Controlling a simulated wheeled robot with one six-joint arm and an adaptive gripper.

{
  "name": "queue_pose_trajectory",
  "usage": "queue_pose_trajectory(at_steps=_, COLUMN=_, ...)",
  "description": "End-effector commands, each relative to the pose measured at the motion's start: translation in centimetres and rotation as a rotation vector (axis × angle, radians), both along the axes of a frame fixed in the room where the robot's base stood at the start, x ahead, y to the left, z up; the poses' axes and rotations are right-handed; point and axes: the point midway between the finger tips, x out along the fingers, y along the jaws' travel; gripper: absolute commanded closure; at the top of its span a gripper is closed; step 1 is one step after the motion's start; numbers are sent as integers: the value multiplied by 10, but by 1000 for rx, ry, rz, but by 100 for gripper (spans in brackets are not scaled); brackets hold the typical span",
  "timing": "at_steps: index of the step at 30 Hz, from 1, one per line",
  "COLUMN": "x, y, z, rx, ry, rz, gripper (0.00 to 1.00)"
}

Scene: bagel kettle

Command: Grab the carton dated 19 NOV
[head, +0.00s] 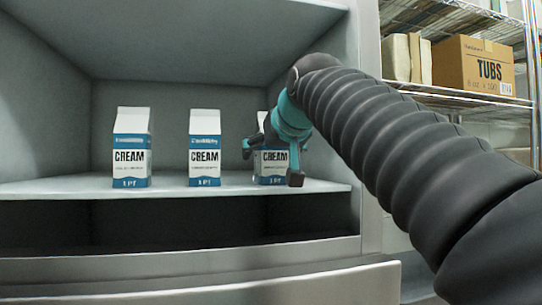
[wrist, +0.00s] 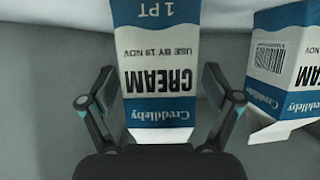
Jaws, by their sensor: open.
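Three white and blue CREAM cartons stand upright on a shelf: a left carton (head: 131,150), a middle carton (head: 205,150) and a right carton (head: 270,165). My gripper (head: 271,160) is open in front of the right carton and partly hides it. In the wrist view, the right carton (wrist: 158,70) appears upside down between the spread fingers of my gripper (wrist: 158,88), with gaps at both sides. Its small print seems to read USE BY 19 NOV. The middle carton (wrist: 285,70) shows at the right of the wrist view; its day number is unclear.
The cartons' shelf (head: 80,188) is inside a grey cabinet, with a side wall (head: 368,120) close right of the right carton. A wire rack at the right holds a TUBS box (head: 480,65). Shelf room is free between the cartons.

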Motion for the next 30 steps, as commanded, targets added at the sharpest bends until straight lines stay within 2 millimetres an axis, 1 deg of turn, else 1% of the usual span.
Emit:
queue_pose_trajectory(at_steps=2, x=0, y=0, z=0, rx=0, ry=0, rz=0, gripper=10)
queue_pose_trajectory(at_steps=3, x=0, y=0, z=0, rx=0, ry=0, rz=0, gripper=20)
queue_pose_trajectory(at_steps=5, x=0, y=0, z=0, rx=0, ry=0, rz=0, gripper=35)
queue_pose_trajectory(at_steps=6, x=0, y=0, z=0, rx=0, ry=0, rz=0, gripper=45)
queue_pose_trajectory(at_steps=8, x=0, y=0, z=0, rx=0, ry=0, rz=0, gripper=60)
queue_pose_trajectory(at_steps=9, x=0, y=0, z=0, rx=0, ry=0, rz=0, gripper=70)
queue_pose_trajectory(at_steps=11, x=0, y=0, z=0, rx=0, ry=0, rz=0, gripper=85)
queue_pose_trajectory(at_steps=12, x=0, y=0, z=0, rx=0, ry=0, rz=0, gripper=95)
queue_pose_trajectory(at_steps=13, x=-1, y=0, z=1, rx=1, ry=-3, rz=0, gripper=100)
queue_pose_trajectory(at_steps=19, x=-1, y=0, z=2, rx=1, ry=-2, rz=0, gripper=100)
queue_pose_trajectory(at_steps=22, x=-1, y=0, z=5, rx=1, ry=-3, rz=0, gripper=100)
queue_pose_trajectory(at_steps=26, x=-1, y=0, z=15, rx=1, ry=-4, rz=0, gripper=100)
queue_pose_trajectory(at_steps=30, x=0, y=0, z=31, rx=1, ry=-4, rz=0, gripper=100)
